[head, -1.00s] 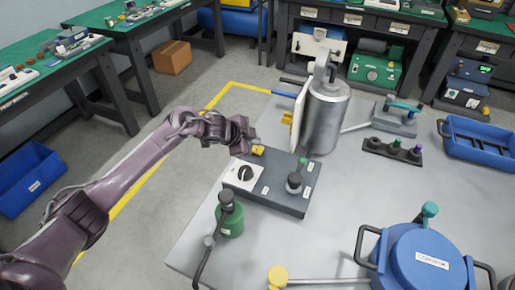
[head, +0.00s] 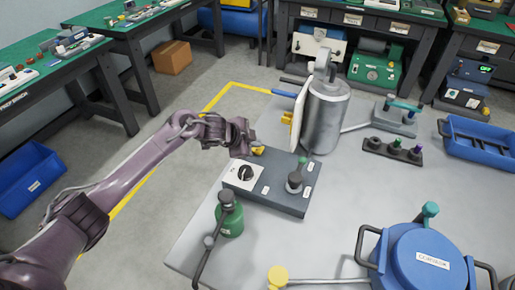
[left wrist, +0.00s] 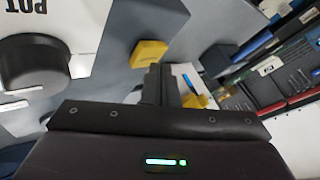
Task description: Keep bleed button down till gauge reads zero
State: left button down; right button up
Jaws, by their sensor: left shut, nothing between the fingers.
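A dark grey control box (head: 275,190) sits near the left edge of the pale table. A black knob on a white plate (head: 245,173) is on its top, and the knob also shows in the left wrist view (left wrist: 33,62). A yellow button-like block (head: 258,150) is at the box's far left end, partly covered by my left gripper (head: 252,145). In the left wrist view the yellow block (left wrist: 149,53) is just left of the shut, empty fingertips (left wrist: 163,72). I cannot tell if they touch it. No gauge reading is visible. My right gripper is out of view.
A metal cylinder (head: 328,118) with a white panel (head: 298,115), seen nearly edge-on, stands behind the box. A green bottle-shaped part (head: 230,215) is in front of it. A blue lidded vessel (head: 425,258) is at front right. The middle of the table (head: 345,190) is mostly clear.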

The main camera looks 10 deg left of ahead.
aim_at(254, 150)
pick_arm(q)
jog(key=shift+f, duration=0.45)
dwell(0.5)
jog(key=shift+s+f+b, duration=0.1)
jog(key=shift+f+b, duration=0.05)
jog(key=shift+b, duration=0.15)
dwell(1.6)
dwell(1.7)
jog(key=shift+r+p, duration=0.95)
jog(key=shift+r, duration=0.05)
jog(key=shift+r, duration=0.25)
notch_tip(254, 150, up, 5)
jog(key=p, duration=0.4)
jog(key=shift+f+p, duration=0.15)
jog(key=shift+p, duration=0.25)
jog(key=shift+f, duration=0.1)
